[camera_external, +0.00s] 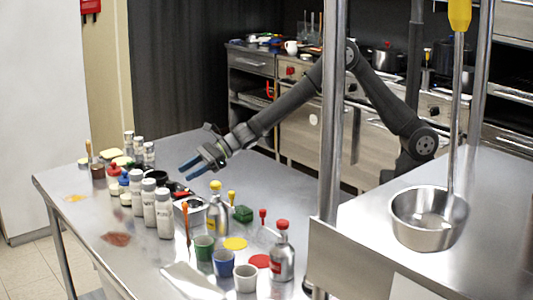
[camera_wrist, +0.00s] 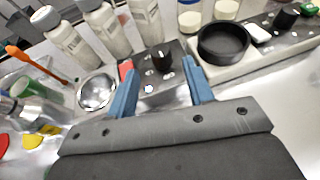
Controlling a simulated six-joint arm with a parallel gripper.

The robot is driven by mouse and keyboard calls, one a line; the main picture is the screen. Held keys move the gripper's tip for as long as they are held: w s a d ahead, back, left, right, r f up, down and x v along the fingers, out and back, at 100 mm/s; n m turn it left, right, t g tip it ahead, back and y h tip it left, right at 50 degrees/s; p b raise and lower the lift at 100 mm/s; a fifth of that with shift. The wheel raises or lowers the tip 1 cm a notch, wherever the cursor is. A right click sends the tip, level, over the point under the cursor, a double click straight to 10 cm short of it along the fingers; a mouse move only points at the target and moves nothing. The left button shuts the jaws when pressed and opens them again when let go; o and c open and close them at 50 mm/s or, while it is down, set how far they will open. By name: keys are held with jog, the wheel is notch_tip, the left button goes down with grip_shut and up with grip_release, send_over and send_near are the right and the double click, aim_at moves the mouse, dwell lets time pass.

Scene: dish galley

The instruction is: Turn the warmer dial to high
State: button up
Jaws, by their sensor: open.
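A grey control box (camera_wrist: 172,84) sits on the counter ahead of my gripper in the wrist view. It carries a black dial (camera_wrist: 162,61), pale marks around it, a small bright light (camera_wrist: 148,89) and a red part (camera_wrist: 125,69) at its left edge. I cannot read which mark the dial points at. My gripper (camera_wrist: 160,76) is open, with one blue finger on each side of the box's face and the dial just beyond, between the fingertips. No contact shows. In the external view my gripper (camera_external: 190,163) is above the far part of the table, and the dial cannot be made out.
White-capped bottles (camera_wrist: 101,22) stand behind the box. A metal bowl (camera_wrist: 96,91) is to its left. A black round dish (camera_wrist: 222,43) and a panel with another black knob (camera_wrist: 285,19) are to its right. Bottles and cups crowd the table (camera_external: 85,222) in the external view.

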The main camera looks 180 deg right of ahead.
aim_at(172, 181)
jog(key=x, duration=0.7)
jog(key=shift+w+d, duration=0.15)
jog(key=shift+d, duration=0.1)
jog(key=c, duration=1)
jog(key=shift+d+r+m+g+h, duration=0.1)
jog(key=shift+r+m+g+h, duration=0.05)
jog(key=shift+m+g+h, duration=0.3)
jog(key=shift+m+g, duration=0.25)
jog(key=shift+m, duration=0.1)
jog(key=o, duration=1)
